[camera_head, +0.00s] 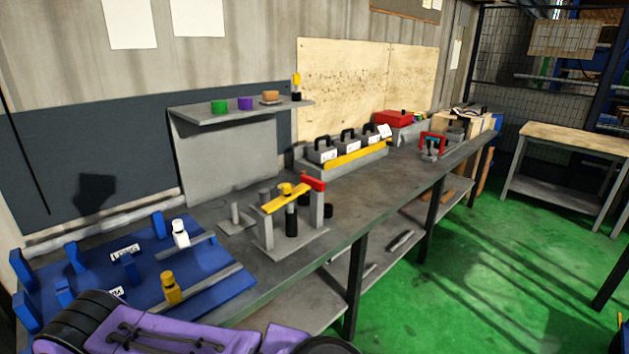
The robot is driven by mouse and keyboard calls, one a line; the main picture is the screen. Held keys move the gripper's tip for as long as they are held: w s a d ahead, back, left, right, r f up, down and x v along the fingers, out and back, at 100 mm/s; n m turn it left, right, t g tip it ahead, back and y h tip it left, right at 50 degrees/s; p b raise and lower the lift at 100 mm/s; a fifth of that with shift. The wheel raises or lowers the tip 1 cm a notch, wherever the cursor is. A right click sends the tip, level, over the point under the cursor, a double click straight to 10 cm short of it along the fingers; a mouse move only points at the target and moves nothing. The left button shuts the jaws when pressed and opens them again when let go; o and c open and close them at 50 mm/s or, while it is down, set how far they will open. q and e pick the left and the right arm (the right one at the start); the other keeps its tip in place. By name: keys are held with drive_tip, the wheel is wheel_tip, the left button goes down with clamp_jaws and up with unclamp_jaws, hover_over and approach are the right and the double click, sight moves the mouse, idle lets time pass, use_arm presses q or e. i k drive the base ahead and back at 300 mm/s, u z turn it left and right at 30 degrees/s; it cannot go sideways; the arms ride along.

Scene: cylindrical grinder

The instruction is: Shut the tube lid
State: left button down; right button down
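No part is clearly recognisable as the tube lid. A grey stand (318,212) on the bench holds a black upright cylinder (291,222) under a slanted yellow bar (287,199). A red block (313,184) sits at the bar's right end, and a small yellow knob (285,188) is near its middle. I cannot tell whether this is the tube with its lid, or whether it is open. A small black and yellow upright piece (296,88) stands on the wall shelf. Neither of my grippers is in view.
A blue board (205,257) with upright blue pegs, a white piece (180,233) and a yellow piece (171,289) lies front left. A grey tray (312,173) of black-handled blocks and a red box (393,118) stand farther back. Green floor is open at right.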

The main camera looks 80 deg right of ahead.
sight(289, 194)
drive_tip(key=k, duration=0.5)
drive_tip(key=z, duration=1.45)
drive_tip(key=i, duration=0.45)
